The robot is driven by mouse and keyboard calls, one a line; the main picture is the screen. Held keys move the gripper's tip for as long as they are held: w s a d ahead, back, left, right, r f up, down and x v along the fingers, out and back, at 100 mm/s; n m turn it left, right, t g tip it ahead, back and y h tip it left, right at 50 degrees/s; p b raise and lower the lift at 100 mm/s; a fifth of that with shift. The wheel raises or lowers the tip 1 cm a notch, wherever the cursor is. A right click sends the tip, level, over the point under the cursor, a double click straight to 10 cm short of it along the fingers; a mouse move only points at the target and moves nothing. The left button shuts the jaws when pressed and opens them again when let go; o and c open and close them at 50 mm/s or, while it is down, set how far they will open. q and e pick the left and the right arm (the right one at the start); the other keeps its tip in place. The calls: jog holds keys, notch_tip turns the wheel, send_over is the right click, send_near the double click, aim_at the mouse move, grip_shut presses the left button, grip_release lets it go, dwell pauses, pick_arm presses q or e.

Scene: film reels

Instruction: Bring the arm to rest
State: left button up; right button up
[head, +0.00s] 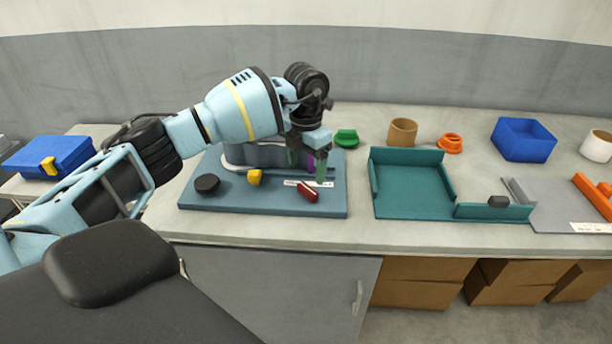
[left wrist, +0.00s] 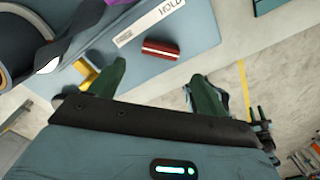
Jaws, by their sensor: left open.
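My left gripper (head: 307,166) hangs over the right part of a blue-grey board (head: 230,203) on the bench, fingers pointing down. Its two green fingers are apart, and nothing shows between them in the left wrist view (left wrist: 160,84). A dark red piece with a pale stripe (head: 308,192) lies on the board just below the gripper; it also shows in the left wrist view (left wrist: 160,49), beyond the fingertips. A white label reading HOLD (left wrist: 150,22) is beside it. My right gripper is in neither view.
The board also bears a black knob (head: 207,184), a yellow block (head: 254,177) and a grey device partly hidden by my arm. A teal tray (head: 410,205) stands to the right. Behind are a green piece (head: 347,138), a brown cup (head: 402,132) and a blue bin (head: 524,139).

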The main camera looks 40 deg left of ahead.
pick_arm(q)
jog(key=shift+r, duration=0.75)
